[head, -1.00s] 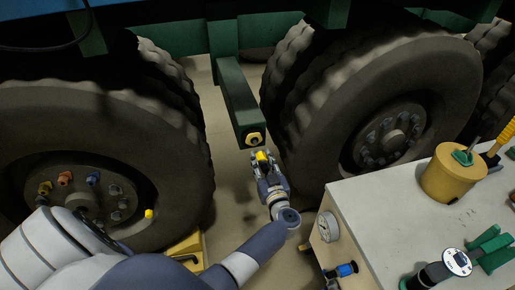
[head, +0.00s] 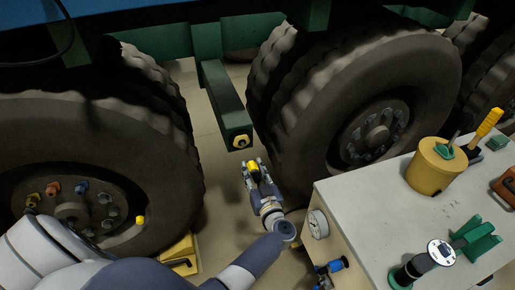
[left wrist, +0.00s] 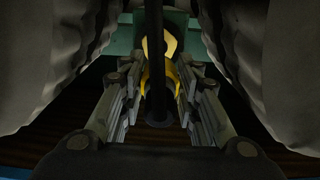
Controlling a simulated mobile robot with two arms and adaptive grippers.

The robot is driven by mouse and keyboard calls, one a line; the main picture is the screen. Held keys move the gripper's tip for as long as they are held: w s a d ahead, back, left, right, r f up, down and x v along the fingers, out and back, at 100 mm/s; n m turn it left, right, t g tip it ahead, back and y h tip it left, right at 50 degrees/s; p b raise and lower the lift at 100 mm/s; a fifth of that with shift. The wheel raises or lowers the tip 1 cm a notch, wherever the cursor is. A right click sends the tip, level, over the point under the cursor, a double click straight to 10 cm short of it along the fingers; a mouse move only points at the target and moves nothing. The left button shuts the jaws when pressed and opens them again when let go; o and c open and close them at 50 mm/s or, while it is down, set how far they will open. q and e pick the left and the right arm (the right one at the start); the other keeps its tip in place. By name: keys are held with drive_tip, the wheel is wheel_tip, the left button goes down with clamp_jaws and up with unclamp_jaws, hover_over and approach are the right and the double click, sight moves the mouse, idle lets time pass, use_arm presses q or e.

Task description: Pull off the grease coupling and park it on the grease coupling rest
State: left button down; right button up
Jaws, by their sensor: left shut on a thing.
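The yellow grease coupling (head: 254,167) is between the fingers of my left gripper (head: 252,163), which is shut on it. It also shows in the left wrist view (left wrist: 147,80), with a dark hose running across the picture's middle. The yellow fitting (head: 240,142) is on the end of the green beam, just beyond the gripper. A gap shows between coupling and fitting in the head view. In the left wrist view the fitting (left wrist: 168,44) is partly hidden by the hose. I cannot tell for certain which green holder is the coupling rest. My right gripper is not in view.
Large tyres stand left (head: 100,150) and right (head: 350,100) of the beam. A pale cart (head: 365,205) at the right carries a yellow pot (head: 435,170), a green bracket (head: 478,240) and a dark tool with a round display (head: 441,252). A yellow chock (head: 182,255) lies by the left tyre.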

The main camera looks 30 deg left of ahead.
use_arm(q)
wheel_tip(320, 180, up, 5)
drive_tip(key=p, duration=0.5)
drive_tip(key=shift+d+r, duration=0.15)
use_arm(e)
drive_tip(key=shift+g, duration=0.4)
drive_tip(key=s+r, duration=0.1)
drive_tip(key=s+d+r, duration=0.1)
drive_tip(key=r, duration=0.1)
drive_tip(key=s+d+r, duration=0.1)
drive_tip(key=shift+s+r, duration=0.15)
